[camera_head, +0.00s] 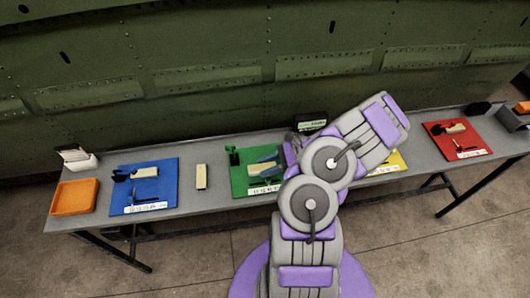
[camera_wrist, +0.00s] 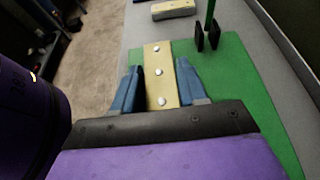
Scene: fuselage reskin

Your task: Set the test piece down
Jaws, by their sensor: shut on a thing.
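The test piece is a pale yellow strip with a row of several round rivet heads (camera_wrist: 158,58). In the wrist view it lies lengthwise between the two blue fingers of my gripper (camera_wrist: 159,72), which is shut on it. In the head view, my gripper (camera_head: 268,160) and the strip are over the green mat (camera_head: 239,185), partly hidden by my arm. The green mat also shows under the strip in the wrist view (camera_wrist: 235,75). I cannot tell whether the strip touches the mat. A green stand with black pads (camera_wrist: 207,36) is beyond and right of the strip.
A similar block (camera_head: 201,177) lies on the grey table (camera_head: 218,199) left of the green mat. A blue mat (camera_head: 165,190), an orange tray (camera_head: 75,196), a yellow mat (camera_head: 398,161) and a red mat (camera_head: 470,150) line the table. The riveted green fuselage (camera_head: 200,60) rises behind.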

